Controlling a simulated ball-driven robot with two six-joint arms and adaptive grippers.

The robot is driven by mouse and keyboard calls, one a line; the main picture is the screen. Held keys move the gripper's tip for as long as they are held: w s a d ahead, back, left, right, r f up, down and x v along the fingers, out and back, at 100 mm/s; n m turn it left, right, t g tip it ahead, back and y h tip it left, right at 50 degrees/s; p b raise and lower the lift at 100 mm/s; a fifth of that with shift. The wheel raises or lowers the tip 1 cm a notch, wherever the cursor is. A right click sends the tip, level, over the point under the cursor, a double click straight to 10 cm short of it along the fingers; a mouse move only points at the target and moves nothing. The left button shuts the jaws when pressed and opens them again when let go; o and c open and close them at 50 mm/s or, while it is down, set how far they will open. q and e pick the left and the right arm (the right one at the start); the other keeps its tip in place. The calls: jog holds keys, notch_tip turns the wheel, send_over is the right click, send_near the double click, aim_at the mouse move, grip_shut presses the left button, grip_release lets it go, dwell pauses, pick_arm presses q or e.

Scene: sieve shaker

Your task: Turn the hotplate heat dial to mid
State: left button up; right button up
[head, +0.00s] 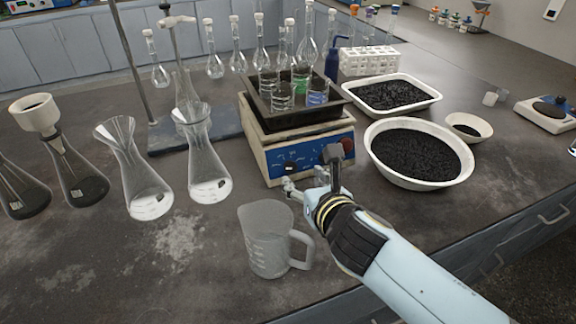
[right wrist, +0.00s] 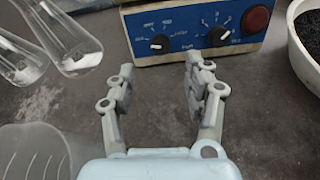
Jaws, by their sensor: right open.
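The hotplate (head: 262,160) is a cream box with a blue front panel, standing in the middle of the bench. In the right wrist view its panel (right wrist: 188,32) carries two black dials, a left dial (right wrist: 160,43) and a right dial (right wrist: 218,36), with white markings around them. I cannot read which dial is for heat. A red button (right wrist: 255,19) sits at the panel's right end. My right gripper (right wrist: 160,85) is open and empty in front of the panel, its fingers apart and short of the dials; it also shows in the head view (head: 312,187). My left gripper is not in view.
A black tray (head: 256,122) with beakers sits on the hotplate. A clear jug (head: 266,240) stands close to my right gripper. Glass flasks (head: 209,165) stand left of the hotplate, and a white bowl of black grains (head: 380,165) stands right of it.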

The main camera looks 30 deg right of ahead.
aim_at(292, 168)
jog(key=b+x, duration=0.1)
jog(key=x, duration=0.4)
jog(key=shift+w+f, duration=0.2)
jog(key=shift+w, duration=0.1)
jog(key=x, duration=0.2)
jog(key=shift+w+d+f, duration=0.1)
jog(key=shift+w+d, duration=0.05)
jog(key=shift+w, duration=0.15)
jog(key=shift+c, duration=1.6)
grip_shut()
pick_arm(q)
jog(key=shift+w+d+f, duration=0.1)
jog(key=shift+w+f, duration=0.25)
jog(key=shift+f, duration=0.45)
